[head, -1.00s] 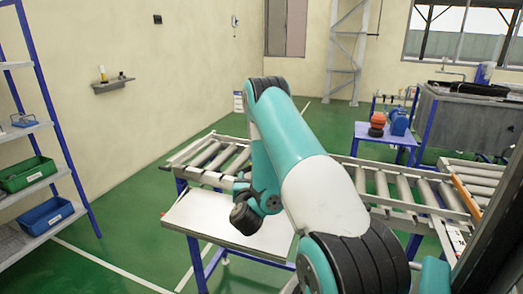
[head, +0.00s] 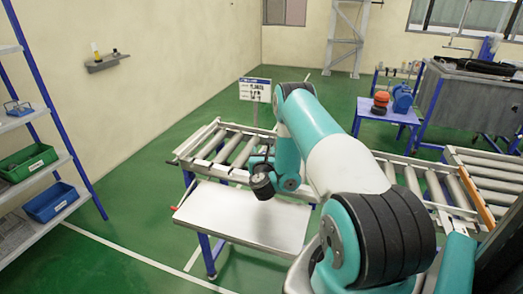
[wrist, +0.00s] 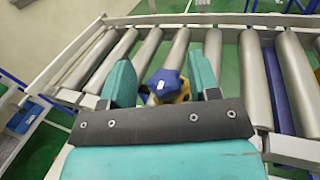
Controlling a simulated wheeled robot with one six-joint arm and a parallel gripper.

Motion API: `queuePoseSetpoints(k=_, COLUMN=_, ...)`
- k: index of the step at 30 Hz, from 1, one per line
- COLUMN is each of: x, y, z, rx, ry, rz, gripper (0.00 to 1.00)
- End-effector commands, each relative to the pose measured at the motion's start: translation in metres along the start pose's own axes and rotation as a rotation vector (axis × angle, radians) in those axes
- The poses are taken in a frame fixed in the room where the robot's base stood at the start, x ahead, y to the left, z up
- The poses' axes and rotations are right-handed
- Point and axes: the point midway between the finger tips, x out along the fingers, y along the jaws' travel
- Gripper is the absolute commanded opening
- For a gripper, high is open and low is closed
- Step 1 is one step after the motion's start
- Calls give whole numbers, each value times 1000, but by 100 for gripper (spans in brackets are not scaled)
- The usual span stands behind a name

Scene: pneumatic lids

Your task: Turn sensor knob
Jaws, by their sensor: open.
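In the wrist view, a blue knob (wrist: 166,82) with a small white mark sits with a yellow-orange part (wrist: 185,92) beside it, by the roller conveyor. The dark bar of my gripper hides its lower side. My gripper (wrist: 160,84) is open, with one teal finger to the left of the knob and one to the right. Gaps show between the knob and the fingers, and nothing is held. In the head view, my arm reaches over the conveyor, and I cannot make out the knob or my fingertips there.
The roller conveyor (head: 215,168) runs behind a pale tabletop (head: 245,220). A sign (head: 255,90) stands behind it. A shelf with a green bin (head: 27,160) and a blue bin (head: 50,201) is at left. A blue table (head: 385,114) stands at back right. Green floor lies open at left.

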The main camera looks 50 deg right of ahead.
Motion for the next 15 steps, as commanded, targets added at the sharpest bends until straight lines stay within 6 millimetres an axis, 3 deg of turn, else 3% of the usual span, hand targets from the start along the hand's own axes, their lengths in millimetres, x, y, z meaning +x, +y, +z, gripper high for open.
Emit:
queuePoseSetpoints(k=8, x=4, y=-8, z=0, rx=-1, ry=-1, rz=-9, gripper=56)
queuePoseSetpoints(k=15, x=3, y=-8, z=0, rx=-1, ry=-1, rz=-9, gripper=6)
